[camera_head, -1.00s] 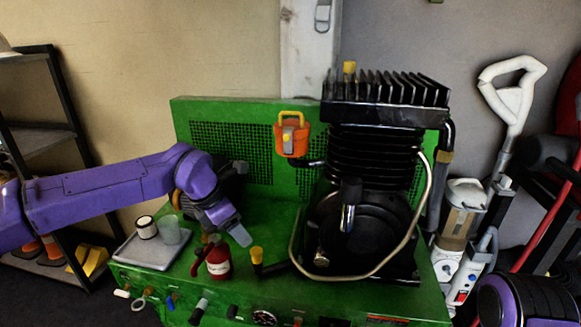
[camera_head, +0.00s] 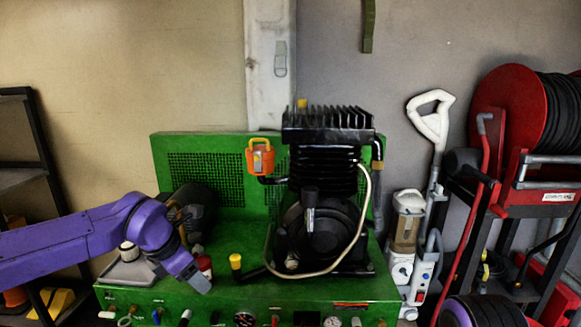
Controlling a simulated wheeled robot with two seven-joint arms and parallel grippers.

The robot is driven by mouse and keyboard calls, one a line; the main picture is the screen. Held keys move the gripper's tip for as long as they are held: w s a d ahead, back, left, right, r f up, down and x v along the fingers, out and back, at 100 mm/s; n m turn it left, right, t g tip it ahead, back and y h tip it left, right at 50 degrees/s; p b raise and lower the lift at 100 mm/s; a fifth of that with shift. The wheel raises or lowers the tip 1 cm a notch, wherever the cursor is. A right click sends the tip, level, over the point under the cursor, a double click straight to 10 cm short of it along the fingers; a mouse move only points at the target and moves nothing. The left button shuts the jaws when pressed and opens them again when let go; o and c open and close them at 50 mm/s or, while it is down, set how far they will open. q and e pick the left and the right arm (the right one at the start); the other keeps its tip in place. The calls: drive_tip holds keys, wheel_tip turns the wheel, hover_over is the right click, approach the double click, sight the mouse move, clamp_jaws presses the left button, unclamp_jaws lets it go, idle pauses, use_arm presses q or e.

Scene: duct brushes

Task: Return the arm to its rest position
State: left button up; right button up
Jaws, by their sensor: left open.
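My left arm (camera_head: 70,245), purple, reaches in from the left edge at the front left of a green compressor bench (camera_head: 205,145). Its grey left gripper (camera_head: 192,277) points down and to the right, open, with nothing seen between its fingers. It appears in front of a small red bottle (camera_head: 205,264) and partly covers it. I cannot tell whether they touch. Behind the arm, a pale tray (camera_head: 122,276) holds a white round container (camera_head: 129,251), both partly hidden. A purple and black part of mine shows at the bottom right; my right gripper is not in view.
A yellow-capped fitting (camera_head: 236,262) stands right of the gripper. The black compressor (camera_head: 325,165) and an orange lantern-like item (camera_head: 260,157) are farther back. A dark shelf (camera_head: 42,150) stands left, a red hose reel (camera_head: 508,105) right.

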use_arm(q)
drive_tip(key=s+a+f+m+t+y, duration=0.1)
drive_tip(key=s+f+m+y, duration=0.25)
drive_tip(key=f, duration=0.75)
drive_tip(key=s+a+f+m+t+y, duration=0.1)
drive_tip(key=s+a+f+m+y, duration=0.2)
drive_tip(key=f, duration=0.8)
drive_tip(key=s+a+f+m+g, duration=0.1)
drive_tip(key=s+a+f+m, duration=0.1)
drive_tip(key=s+f+m, duration=0.5)
drive_tip(key=s+a+f+m+g, duration=0.1)
drive_tip(key=s+a+f+m, duration=0.2)
drive_tip(key=s, duration=1.7)
wheel_tip(320, 180, down, 5)
drive_tip(key=m, duration=0.4)
drive_tip(key=shift+g, duration=0.3)
